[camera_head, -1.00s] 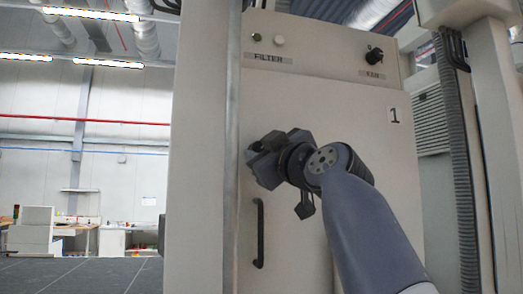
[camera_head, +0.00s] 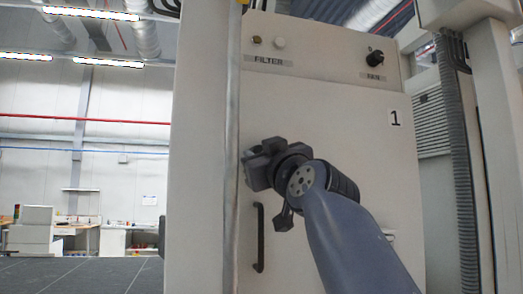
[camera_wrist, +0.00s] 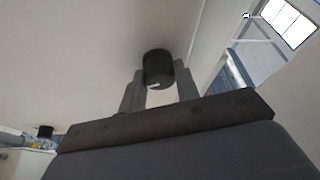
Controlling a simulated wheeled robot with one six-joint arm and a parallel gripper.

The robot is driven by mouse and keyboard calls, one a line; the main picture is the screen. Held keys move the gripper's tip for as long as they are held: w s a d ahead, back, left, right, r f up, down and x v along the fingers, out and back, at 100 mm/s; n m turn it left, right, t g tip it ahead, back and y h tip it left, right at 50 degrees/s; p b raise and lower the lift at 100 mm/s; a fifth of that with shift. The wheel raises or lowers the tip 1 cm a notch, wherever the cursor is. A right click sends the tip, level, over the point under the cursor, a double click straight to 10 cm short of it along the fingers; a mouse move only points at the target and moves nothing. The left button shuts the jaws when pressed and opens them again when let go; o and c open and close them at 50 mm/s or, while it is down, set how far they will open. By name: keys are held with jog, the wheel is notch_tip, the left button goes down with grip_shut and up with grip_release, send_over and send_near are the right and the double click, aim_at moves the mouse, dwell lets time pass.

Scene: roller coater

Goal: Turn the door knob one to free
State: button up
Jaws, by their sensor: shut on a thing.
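The door knob (camera_wrist: 158,66) is a short black cylinder on the pale door (camera_head: 335,140) marked 1. In the wrist view a small white mark shows on its near face. My gripper (camera_wrist: 159,76) has its two grey fingers shut on the knob, one on each side. In the head view my gripper (camera_head: 257,168) is at the door's left edge, above the black bar handle (camera_head: 260,237), and it hides the knob. My wrist and arm come in from the lower right.
Above the door, a panel carries a small lamp (camera_head: 257,40) and a pale button (camera_head: 280,43) over a FILTER label. A black selector knob (camera_head: 376,58) is at its right. A vertical post (camera_head: 232,150) stands close left of my gripper.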

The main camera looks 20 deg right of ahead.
jog(key=shift+a+r+m+h+p, duration=0.15)
jog(key=shift+m+h+p, duration=0.25)
jog(key=shift+m+p, duration=0.5)
jog(key=shift+m+h+p, duration=0.4)
jog(key=shift+m+p, duration=0.1)
jog(key=shift+m, duration=0.3)
jog(key=o, duration=1)
jog(key=b+v, duration=0.1)
jog(key=v, duration=0.2)
jog(key=b+v, duration=0.2)
jog(key=v, duration=0.2)
jog(key=b+v, duration=0.2)
jog(key=v, duration=0.2)
jog(key=shift+w+f, duration=0.15)
jog(key=shift+f, duration=0.15)
